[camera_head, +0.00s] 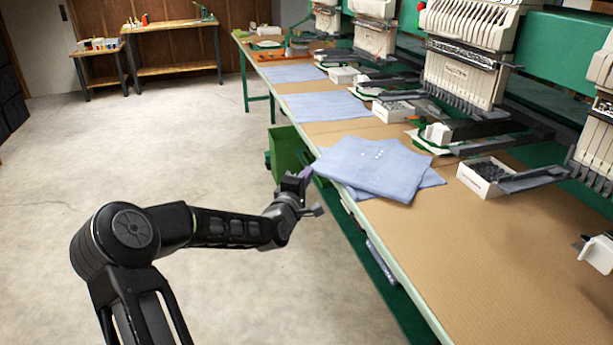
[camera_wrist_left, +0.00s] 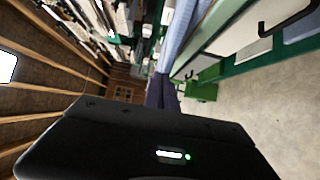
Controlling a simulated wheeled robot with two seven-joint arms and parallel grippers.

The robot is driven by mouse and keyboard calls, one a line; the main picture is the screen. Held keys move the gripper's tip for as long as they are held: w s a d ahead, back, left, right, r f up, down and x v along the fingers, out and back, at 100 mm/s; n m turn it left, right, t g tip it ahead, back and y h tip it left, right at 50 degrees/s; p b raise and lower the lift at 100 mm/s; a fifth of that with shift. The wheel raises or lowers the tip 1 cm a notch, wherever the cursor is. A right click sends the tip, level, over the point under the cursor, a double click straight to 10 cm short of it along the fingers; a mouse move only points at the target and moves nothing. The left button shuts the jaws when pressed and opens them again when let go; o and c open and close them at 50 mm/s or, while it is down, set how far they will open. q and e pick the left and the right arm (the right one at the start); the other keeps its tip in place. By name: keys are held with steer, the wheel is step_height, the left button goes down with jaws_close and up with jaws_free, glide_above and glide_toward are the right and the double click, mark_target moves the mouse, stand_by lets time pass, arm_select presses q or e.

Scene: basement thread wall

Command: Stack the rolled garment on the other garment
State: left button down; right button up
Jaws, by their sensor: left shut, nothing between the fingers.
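A light blue garment (camera_head: 372,163), folded flat with small pale marks on top, lies on the near part of the long table. It rests over another light blue garment (camera_head: 432,179), whose edge shows at its right. The upper one's left corner reaches the table's edge. No clearly rolled shape can be made out. My left gripper (camera_head: 306,176) is shut and empty, just left of that corner beside the table edge. Whether it touches the cloth is unclear. Its dark fingers (camera_wrist_left: 161,92) show in the left wrist view, next to a blue cloth edge (camera_wrist_left: 185,38). My right gripper is not seen.
More blue garments (camera_head: 325,106) lie farther along the brown-topped table (camera_head: 480,270). Embroidery machines (camera_head: 465,60) and white boxes (camera_head: 484,176) line its right side. A green bin (camera_head: 288,150) stands below its left edge. The floor at left is open.

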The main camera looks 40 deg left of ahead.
mark_target(321, 172)
arm_select(q)
steer(key=w, duration=0.1)
steer(key=w+d+b, duration=0.2)
steer(key=w, duration=0.1)
stand_by(0.3)
